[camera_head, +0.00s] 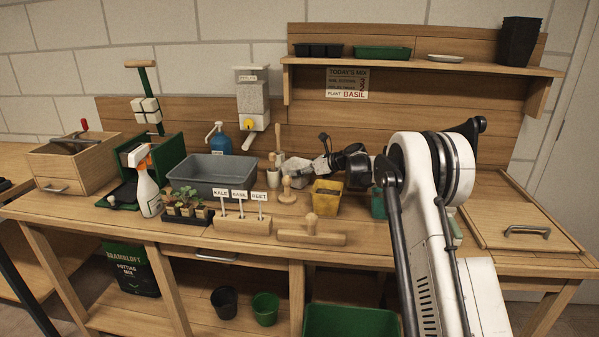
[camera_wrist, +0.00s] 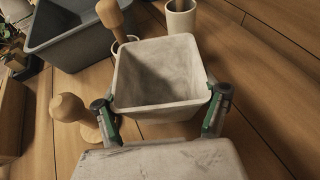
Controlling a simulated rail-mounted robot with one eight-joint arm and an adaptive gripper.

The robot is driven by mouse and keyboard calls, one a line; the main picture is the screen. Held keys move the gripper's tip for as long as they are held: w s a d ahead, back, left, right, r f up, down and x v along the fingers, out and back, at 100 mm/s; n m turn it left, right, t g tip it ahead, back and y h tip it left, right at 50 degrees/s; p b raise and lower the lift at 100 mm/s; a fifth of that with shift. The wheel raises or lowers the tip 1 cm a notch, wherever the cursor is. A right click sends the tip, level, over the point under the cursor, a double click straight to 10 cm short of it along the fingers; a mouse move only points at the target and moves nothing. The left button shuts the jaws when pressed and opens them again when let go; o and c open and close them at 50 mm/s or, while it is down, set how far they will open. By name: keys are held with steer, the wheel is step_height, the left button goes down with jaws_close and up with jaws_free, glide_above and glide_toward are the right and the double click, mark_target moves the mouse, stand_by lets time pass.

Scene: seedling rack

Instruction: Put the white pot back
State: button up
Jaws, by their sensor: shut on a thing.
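The white pot (camera_wrist: 165,72) is square, empty and scuffed grey inside; its open mouth faces the wrist camera. My gripper (camera_wrist: 161,100) is shut on it, with one green-padded finger on each side. In the head view the white pot (camera_head: 296,168) is a small pale shape behind the yellow pot, at the end of my gripper (camera_head: 316,164). Whether its base touches the bench cannot be told.
A grey tub (camera_head: 214,174) stands left of the white pot. A wooden knobbed tamper (camera_head: 287,191), a pale cup (camera_head: 273,180), a yellow pot (camera_head: 327,198) and a teal pot (camera_head: 377,205) are close by. Labelled stakes stand in a wooden block (camera_head: 241,221) in front.

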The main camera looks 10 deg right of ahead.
steer(key=shift+f, duration=0.25)
steer(key=o, duration=1.4)
steer(key=shift+o, duration=0.2)
